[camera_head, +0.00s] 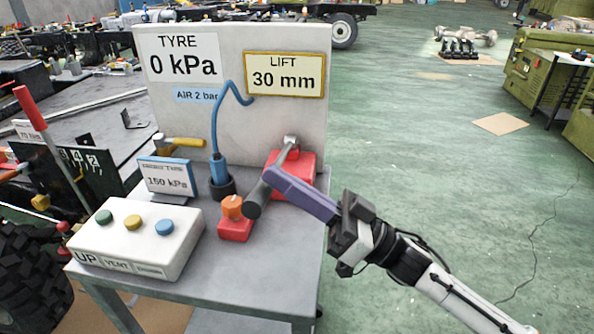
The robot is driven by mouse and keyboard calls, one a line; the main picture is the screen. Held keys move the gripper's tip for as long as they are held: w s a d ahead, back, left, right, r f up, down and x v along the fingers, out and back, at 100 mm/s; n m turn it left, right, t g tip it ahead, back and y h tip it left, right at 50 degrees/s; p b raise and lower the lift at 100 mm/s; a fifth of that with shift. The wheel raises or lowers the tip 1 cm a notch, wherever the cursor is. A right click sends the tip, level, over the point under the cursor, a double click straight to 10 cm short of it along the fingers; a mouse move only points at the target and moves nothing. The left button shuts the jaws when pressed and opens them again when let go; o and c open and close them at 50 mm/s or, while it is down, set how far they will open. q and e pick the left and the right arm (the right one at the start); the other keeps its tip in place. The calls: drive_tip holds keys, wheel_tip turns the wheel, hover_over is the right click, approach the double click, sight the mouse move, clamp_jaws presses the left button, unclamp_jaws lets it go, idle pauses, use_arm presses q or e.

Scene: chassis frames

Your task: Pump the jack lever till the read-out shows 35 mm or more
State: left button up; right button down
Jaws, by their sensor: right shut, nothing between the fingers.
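The lift read-out (283,78) on the upright panel shows 30 mm. The red jack (304,161) stands at the back right of the grey table. Its grey lever (284,157) slants from the jack top down toward me and ends in a dark grip (256,203). My right gripper (270,176) comes in from the right with its purple fingers shut and empty. Its fingertips overlap the lever just above the grip; I cannot tell whether they touch it. They hide part of the lever and of the jack. My left gripper is not in view.
A tyre read-out (184,57) shows 0 kPa. An orange knob on a red base (235,228), a blue hose tool (219,171), a 150 kPa sign (167,181) and a button box (145,230) stand left of the lever. The table's right side is open floor.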

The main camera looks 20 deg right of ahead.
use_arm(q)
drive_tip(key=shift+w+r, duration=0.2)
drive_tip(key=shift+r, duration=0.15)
use_arm(e)
drive_tip(key=shift+a+f, duration=0.15)
drive_tip(key=shift+f, duration=0.2)
